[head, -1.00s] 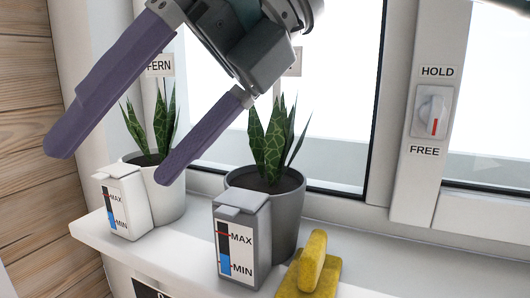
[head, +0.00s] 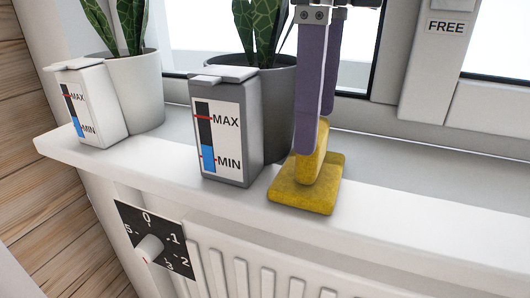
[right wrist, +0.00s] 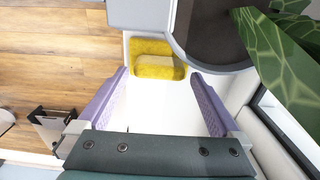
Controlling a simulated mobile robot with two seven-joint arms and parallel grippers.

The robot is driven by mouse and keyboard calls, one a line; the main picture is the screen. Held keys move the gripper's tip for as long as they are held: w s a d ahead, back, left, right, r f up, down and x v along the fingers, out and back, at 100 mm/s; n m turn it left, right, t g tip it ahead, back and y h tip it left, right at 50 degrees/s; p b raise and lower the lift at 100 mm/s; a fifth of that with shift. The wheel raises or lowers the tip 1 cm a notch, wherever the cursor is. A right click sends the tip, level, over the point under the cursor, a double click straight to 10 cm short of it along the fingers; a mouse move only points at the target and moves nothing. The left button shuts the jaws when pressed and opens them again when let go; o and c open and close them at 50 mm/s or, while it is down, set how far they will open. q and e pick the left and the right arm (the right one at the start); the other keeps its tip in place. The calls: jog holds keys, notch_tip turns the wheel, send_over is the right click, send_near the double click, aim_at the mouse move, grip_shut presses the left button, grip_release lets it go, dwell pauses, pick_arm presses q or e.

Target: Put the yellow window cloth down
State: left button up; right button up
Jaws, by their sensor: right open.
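The yellow window cloth (head: 300,198) lies on the white windowsill near its front edge, just right of the grey water gauge box. It has a flat base and a raised ridge on top. My right gripper (head: 316,132) points down at the cloth, open, with its purple fingers close around or just above the ridge; contact cannot be told. In the right wrist view the cloth (right wrist: 159,69) lies just beyond and between the open fingertips (right wrist: 158,74). My left gripper is not in view.
The grey gauge box (head: 224,130) and grey plant pot (head: 279,105) stand close left of the cloth. A white gauge box (head: 88,105) and white pot (head: 138,90) are further left. The windowsill (head: 420,205) is clear to the right. A radiator (head: 260,275) with a dial (head: 150,248) is below.

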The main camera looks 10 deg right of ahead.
notch_tip(320, 180, down, 3)
jog(key=shift+f+b, duration=0.1)
jog(key=shift+b, duration=0.6)
jog(key=shift+r, duration=0.2)
jog(key=shift+c, duration=0.2)
jog(key=c, duration=1.2)
jog(key=shift+r, duration=0.15)
